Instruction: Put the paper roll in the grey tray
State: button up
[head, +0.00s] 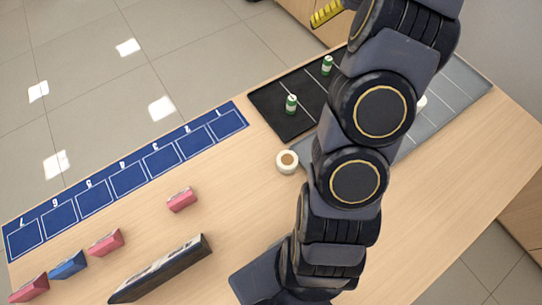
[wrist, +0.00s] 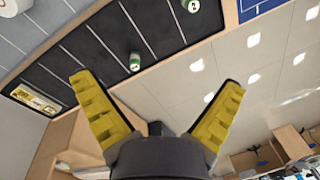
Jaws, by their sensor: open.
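A white paper roll (head: 287,161) with a brown core sits on the wooden counter, just off the near edge of the trays. The grey tray (head: 455,85) lies right of the black tray, partly hidden behind my arm. A second white round thing (head: 422,102) sits on the grey tray, mostly hidden by my arm; a white roll shows at the wrist view's top left corner (wrist: 12,7), on the grey tray (wrist: 50,14). My gripper (wrist: 157,82) is open and empty, its yellow fingers spread. It is beyond the trays' far edge, away from the roll on the counter.
The black tray (head: 268,98) holds two green-and-white cylinders (head: 291,104) (head: 327,65). A yellow-and-white label (wrist: 35,100) lies at its end. A numbered blue mat (head: 128,178), pink blocks (head: 181,199), a blue block (head: 67,265) and a long dark bar (head: 160,270) occupy the left.

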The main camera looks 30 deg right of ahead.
jog(key=s+a+r+n+g, duration=0.15)
jog(key=a+r, duration=0.25)
jog(key=a, duration=0.7)
jog(key=s+a+r+n, duration=0.2)
jog(key=a+r+n, duration=0.1)
jog(key=a, duration=0.8)
jog(key=s+a+n, duration=0.1)
jog(key=s+a, duration=0.4)
jog(key=s, duration=0.4)
jog(key=s+a+f+n+g+h, duration=0.1)
jog(key=s+a, duration=0.4)
jog(key=s, duration=0.3)
jog(key=shift+s+a, duration=0.35)
